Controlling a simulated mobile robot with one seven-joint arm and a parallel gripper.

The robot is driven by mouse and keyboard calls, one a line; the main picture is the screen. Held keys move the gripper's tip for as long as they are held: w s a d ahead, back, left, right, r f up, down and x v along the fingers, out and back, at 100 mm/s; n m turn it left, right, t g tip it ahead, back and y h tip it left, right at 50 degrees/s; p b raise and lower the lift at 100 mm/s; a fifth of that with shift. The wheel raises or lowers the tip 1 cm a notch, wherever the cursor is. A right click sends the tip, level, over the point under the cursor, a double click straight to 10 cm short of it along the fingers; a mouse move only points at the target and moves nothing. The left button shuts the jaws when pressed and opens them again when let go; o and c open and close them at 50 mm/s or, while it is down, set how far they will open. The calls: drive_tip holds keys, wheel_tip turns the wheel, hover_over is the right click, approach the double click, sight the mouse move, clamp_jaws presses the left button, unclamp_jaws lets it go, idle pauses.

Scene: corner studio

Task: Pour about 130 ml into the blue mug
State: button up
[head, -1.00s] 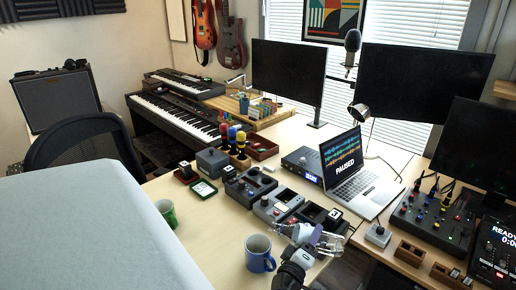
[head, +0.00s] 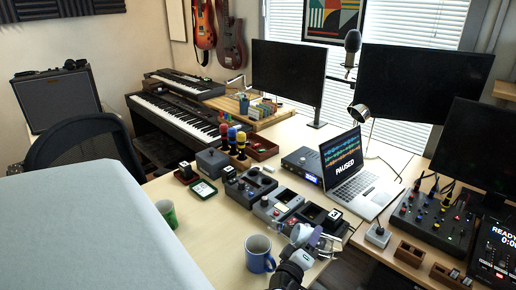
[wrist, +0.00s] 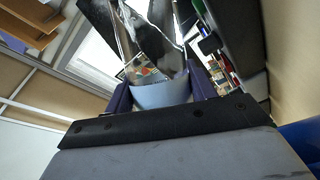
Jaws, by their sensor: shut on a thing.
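The blue mug (head: 258,254) stands upright on the wooden desk in the head view, just left of my gripper. Its inside is too small to read for a level. My gripper (head: 307,236) is shut on a clear container (wrist: 150,45) with a pale blue band, seen between the two dark fingers in the wrist view. In the head view the container (head: 327,243) is small and partly covered by my gripper, and its tilt is hard to tell. No stream of liquid shows. A blue surface (wrist: 300,140) at the wrist view's right edge may be the mug.
A green mug (head: 168,215) stands left on the desk (head: 215,225). Pedal-like boxes (head: 272,207) sit behind my gripper, with an open laptop (head: 352,180) beyond. A mixer (head: 432,222) is at right. Bare desk lies between the two mugs.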

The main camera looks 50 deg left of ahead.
sight(295, 241)
drive_tip(key=shift+s+a+r+m+g+p, duration=0.2)
drive_tip(key=shift+r+m+g+p, duration=0.1)
drive_tip(key=shift+r+m+p, duration=0.15)
drive_tip(key=shift+s+a+r+m+g+h+p, duration=0.15)
drive_tip(key=shift+s+a+r+m+g+p, duration=0.2)
drive_tip(key=shift+m+p, duration=0.25)
drive_tip(key=shift+s+a+r+m+g+h+p, duration=0.2)
drive_tip(key=shift+r+m+p, duration=0.2)
drive_tip(key=shift+m+p, duration=0.15)
drive_tip(key=shift+s+a+f+m+g, duration=0.25)
drive_tip(key=shift+f+m+g, duration=0.1)
drive_tip(key=shift+f+m, duration=0.25)
drive_tip(key=shift+r+m+g+p, duration=0.15)
drive_tip(key=shift+m+g+p, duration=0.15)
drive_tip(key=shift+m, duration=0.2)
drive_tip(key=shift+m+g+p, duration=0.3)
drive_tip(key=shift+m+p, duration=0.05)
drive_tip(key=shift+m, duration=0.25)
drive_tip(key=f+m+g, duration=0.1)
drive_tip(key=f+m+y, duration=0.1)
drive_tip(key=f, duration=0.1)
drive_tip(key=shift+s+a+f+g, duration=0.15)
drive_tip(key=shift+s+a+g, duration=0.05)
drive_tip(key=shift+g, duration=0.2)
drive_tip(key=shift+m, duration=0.4)
drive_tip(key=shift+s+a+f+m+g+p, duration=0.1)
drive_tip(key=shift+s+a+m+g+p, duration=0.05)
drive_tip(key=shift+m+g+p, duration=0.25)
